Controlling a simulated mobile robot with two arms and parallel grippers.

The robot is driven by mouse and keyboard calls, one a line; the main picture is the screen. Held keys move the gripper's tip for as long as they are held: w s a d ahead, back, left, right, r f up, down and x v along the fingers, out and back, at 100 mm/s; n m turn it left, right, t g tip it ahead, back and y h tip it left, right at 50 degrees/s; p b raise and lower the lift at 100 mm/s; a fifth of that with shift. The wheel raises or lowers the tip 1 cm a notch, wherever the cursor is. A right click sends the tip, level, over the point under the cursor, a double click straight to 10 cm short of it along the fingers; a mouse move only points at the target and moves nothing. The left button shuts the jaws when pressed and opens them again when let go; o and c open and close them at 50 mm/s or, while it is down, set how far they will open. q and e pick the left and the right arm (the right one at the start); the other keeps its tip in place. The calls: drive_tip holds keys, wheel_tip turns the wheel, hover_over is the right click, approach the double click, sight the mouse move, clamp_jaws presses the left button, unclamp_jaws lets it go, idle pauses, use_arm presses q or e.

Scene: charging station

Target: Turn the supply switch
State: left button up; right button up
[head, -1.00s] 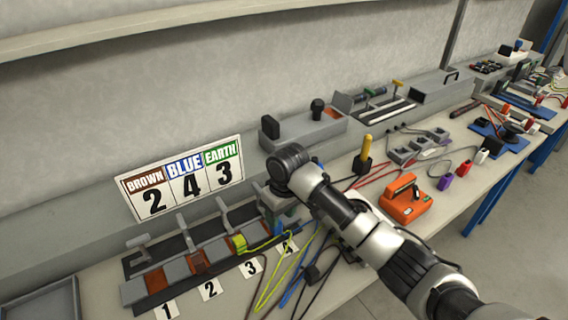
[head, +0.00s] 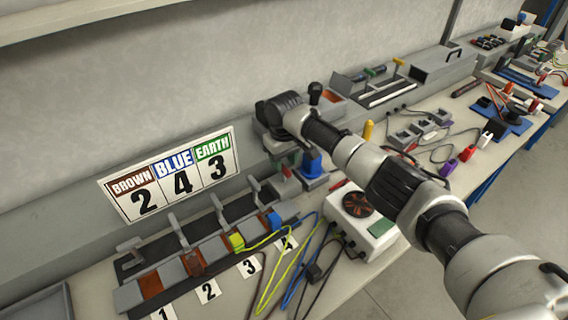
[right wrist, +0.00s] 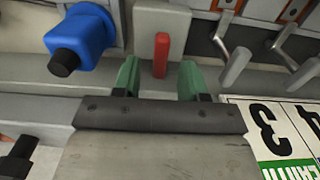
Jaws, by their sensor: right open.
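A red lever (right wrist: 161,55) stands up from a grey box (right wrist: 162,20) in the right wrist view; it looks like the supply switch. In the head view the lever (head: 287,171) shows small below my right gripper (head: 287,152). The right gripper is open. In the wrist view its green fingertips (right wrist: 158,66) lie one on each side of the lever, with gaps; I cannot tell whether the lever is within their depth. A blue part with a black knob (right wrist: 80,42) is beside the left finger; it also shows in the head view (head: 312,164). My left gripper is not in view.
A sign reading brown 2, blue 4, earth 3 (head: 168,175) leans on the wall, close to the right finger. The terminal block (head: 205,262) with raised clamp levers and coloured wires lies in front. A white box with a fan (head: 362,220) stands right of it.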

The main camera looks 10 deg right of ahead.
drive_tip(key=shift+f, duration=1.05)
use_arm(q)
drive_tip(key=shift+w+r, duration=0.1)
drive_tip(key=shift+w, duration=0.65)
use_arm(e)
clamp_jaws()
use_arm(q)
drive_tip(key=shift+s, duration=0.35)
